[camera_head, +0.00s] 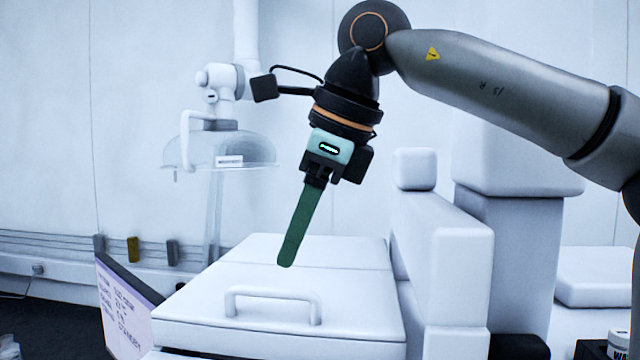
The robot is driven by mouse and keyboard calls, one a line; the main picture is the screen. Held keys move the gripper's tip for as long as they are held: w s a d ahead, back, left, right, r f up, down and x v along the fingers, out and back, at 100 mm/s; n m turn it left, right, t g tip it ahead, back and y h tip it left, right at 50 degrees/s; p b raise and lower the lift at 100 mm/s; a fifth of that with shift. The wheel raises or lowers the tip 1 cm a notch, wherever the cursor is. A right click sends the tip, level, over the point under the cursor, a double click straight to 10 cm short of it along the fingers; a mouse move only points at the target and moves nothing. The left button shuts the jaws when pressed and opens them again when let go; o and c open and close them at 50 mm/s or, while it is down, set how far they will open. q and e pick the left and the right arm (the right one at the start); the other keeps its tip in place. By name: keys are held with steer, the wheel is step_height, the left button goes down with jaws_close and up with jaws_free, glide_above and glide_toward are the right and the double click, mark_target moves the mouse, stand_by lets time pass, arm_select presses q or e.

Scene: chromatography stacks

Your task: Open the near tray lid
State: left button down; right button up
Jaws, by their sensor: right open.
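The near tray lid (200,302) is a white slab at the lower middle of the head view, and it lies flat and closed. A white bar handle (272,292) stands up on its top near the front edge. My right gripper (290,250) hangs from the arm that comes in from the right. It points down over the back part of the lid, behind the handle and apart from it. It holds nothing that I can see. Its green fingers line up in this view, so the gap between them is hidden. My left gripper is not in view.
A second white panel (340,250) lies behind the lid. White instrument blocks (455,270) rise close on the right. A screen with text (122,310) leans at the lid's left. A clear dome-shaped hood (245,148) on a white arm hangs behind at the left.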

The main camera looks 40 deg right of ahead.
steer(key=v, duration=0.6)
steer(key=shift+d, duration=0.15)
steer(key=shift+f, duration=0.1)
stand_by(0.3)
